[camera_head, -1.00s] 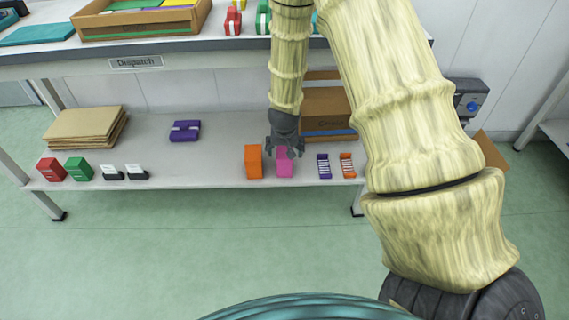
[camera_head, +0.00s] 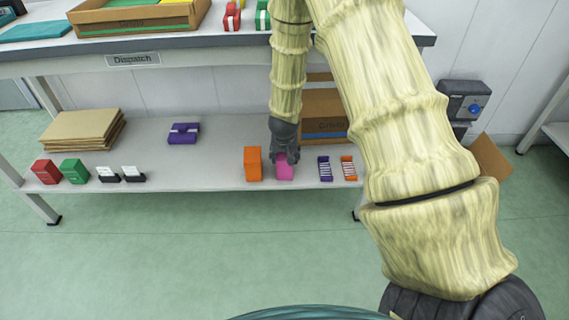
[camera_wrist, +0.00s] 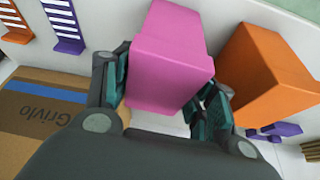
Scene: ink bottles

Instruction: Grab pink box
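The pink box (camera_head: 285,172) stands on the lower shelf, just right of the orange box (camera_head: 253,164). My gripper (camera_head: 286,157) is over the pink box and hides its upper part in the head view. In the wrist view the pink box (camera_wrist: 168,58) sits between my two fingers. The left finger lies against its left side and the right finger against its lower right edge, so my gripper (camera_wrist: 163,88) looks shut on it. The box looks upright and still at shelf level.
The orange box (camera_wrist: 268,75) stands close beside the right finger. Purple and orange striped racks (camera_head: 325,168) are on the other side. A Grivlo cardboard box (camera_head: 326,128) is behind. The upper Dispatch table (camera_head: 190,45) overhangs the shelf. Bare shelf (camera_head: 205,168) lies left of the orange box.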

